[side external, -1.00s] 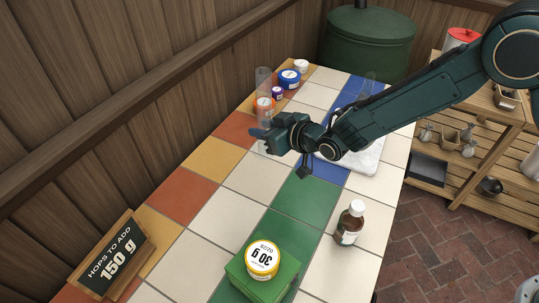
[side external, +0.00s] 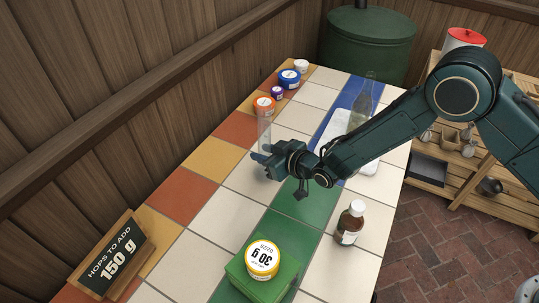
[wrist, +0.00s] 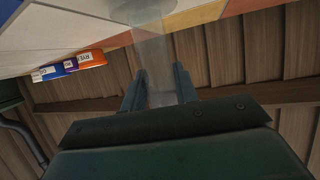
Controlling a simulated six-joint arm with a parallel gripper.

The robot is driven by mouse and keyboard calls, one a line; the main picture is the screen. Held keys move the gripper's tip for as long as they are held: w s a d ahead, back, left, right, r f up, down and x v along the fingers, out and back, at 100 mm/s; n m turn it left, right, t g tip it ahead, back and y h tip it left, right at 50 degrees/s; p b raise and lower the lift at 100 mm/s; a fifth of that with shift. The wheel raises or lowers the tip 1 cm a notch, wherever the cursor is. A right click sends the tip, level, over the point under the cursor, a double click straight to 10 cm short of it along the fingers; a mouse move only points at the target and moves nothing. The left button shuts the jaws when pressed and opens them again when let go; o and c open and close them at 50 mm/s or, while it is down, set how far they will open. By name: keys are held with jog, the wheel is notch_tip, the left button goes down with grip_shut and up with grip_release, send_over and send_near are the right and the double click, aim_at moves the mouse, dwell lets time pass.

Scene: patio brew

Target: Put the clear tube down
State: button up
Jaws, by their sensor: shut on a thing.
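The clear tube (side external: 265,132) is upright above the tiled table's left side in the side external view, with its lower part hidden by my gripper (side external: 262,160). My gripper is shut on the tube. In the wrist view the tube (wrist: 154,62) runs between the two fingers (wrist: 160,88) towards the tiles at the top of the picture. I cannot tell whether its lower end touches the table.
Several lidded jars, one orange-lidded (side external: 264,104), stand behind the tube. A clear bottle (side external: 361,102) and white slab (side external: 368,167) are beyond my arm. A brown bottle (side external: 350,224) and a green box (side external: 239,275) bearing a yellow-lidded jar (side external: 262,258) are nearer. Tiles left of the brown bottle are clear.

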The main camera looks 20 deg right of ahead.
jog(key=shift+f, duration=0.35)
jog(key=shift+f, duration=0.1)
jog(key=o, duration=1.1)
jog(key=shift+c, duration=0.2)
jog(key=v, duration=0.7)
jog(key=shift+s, duration=0.2)
jog(key=shift+d+r, duration=0.15)
jog(key=shift+r, duration=0.1)
